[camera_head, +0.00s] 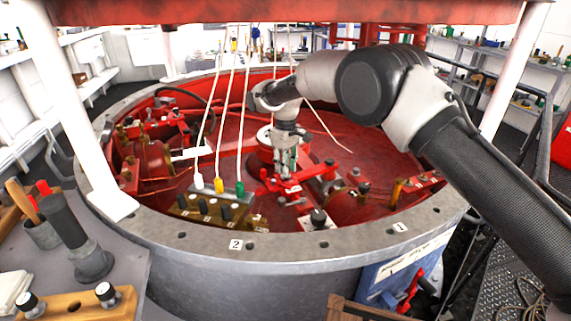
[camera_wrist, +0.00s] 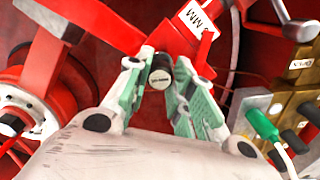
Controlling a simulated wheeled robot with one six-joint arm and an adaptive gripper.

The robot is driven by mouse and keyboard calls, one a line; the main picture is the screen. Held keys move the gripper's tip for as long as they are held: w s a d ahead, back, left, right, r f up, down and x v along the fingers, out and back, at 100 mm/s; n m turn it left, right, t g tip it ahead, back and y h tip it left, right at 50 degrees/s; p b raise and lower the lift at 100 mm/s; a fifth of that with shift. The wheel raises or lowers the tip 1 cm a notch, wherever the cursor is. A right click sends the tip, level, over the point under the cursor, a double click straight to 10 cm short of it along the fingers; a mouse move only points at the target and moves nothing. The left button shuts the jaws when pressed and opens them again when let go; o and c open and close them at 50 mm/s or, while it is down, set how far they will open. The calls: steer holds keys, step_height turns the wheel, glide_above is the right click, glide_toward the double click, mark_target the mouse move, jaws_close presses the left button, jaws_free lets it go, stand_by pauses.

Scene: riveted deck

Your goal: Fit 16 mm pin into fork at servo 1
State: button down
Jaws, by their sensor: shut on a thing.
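My gripper (camera_head: 287,163) reaches down into the red basin from the upper right, over red linkage parts. Red linkage (camera_head: 288,185) lies just below the gripper. In the wrist view a red arm (camera_wrist: 190,35) with a white label reading "MM" sits right beyond the pin. I cannot tell whether the pin touches it or is in a fork. The fork's opening is not clear in either view.
A brass block (camera_head: 212,207) with white, yellow and green plugs stands left of the gripper. Cables hang above it. A steel rim (camera_head: 290,246) with number tags surrounds the basin.

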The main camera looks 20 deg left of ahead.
steer(key=c, duration=1.2)
jaws_free()
steer(key=shift+o, duration=0.2)
step_height(320, 180, up, 7)
steer(key=shift+r, duration=0.2)
